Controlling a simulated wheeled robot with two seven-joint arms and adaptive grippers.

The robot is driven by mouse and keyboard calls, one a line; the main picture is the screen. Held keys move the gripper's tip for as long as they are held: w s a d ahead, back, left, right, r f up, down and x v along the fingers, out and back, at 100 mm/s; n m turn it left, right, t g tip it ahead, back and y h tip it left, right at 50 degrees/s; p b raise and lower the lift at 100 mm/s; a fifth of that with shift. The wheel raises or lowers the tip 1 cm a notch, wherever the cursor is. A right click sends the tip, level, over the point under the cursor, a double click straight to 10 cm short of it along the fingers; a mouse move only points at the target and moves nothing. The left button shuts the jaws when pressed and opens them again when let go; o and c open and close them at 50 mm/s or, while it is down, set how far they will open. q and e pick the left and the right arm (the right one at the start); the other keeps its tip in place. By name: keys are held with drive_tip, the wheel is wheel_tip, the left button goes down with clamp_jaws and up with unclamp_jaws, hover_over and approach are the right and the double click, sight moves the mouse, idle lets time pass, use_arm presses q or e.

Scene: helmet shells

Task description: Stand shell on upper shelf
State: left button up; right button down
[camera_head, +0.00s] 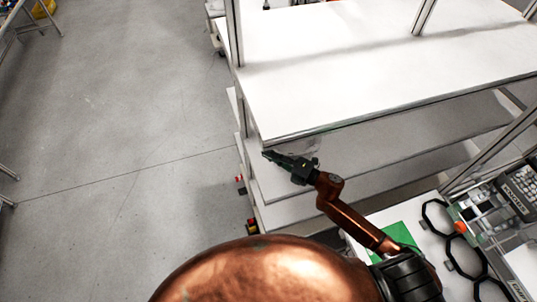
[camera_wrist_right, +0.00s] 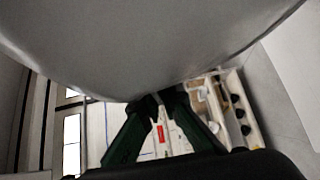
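My right gripper (camera_head: 268,154) is just below the near left corner of the white upper shelf (camera_head: 340,75) in the head view. In the right wrist view its dark green fingers (camera_wrist_right: 160,98) converge until their tips nearly meet, and they look shut. A large smooth grey surface with a curved lower edge (camera_wrist_right: 150,45) fills the top of that view, close to the camera. I cannot tell whether it is a shell. No shell can be made out in the fingers in the head view. My left gripper is not in view.
A lower shelf (camera_head: 290,182) lies under the upper one. The upper shelf's visible top is bare between its metal posts (camera_head: 235,35). Black ring-shaped holders (camera_head: 436,217) and a green mat (camera_head: 398,235) are on the table at the lower right. Grey floor (camera_head: 120,120) is open at the left.

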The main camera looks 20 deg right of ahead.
drive_tip(key=shift+f+b, duration=0.5)
drive_tip(key=shift+f, duration=0.05)
idle(0.4)
drive_tip(key=c, duration=2.1)
unclamp_jaws()
drive_tip(key=shift+f, duration=0.1)
drive_tip(key=v, duration=1.2)
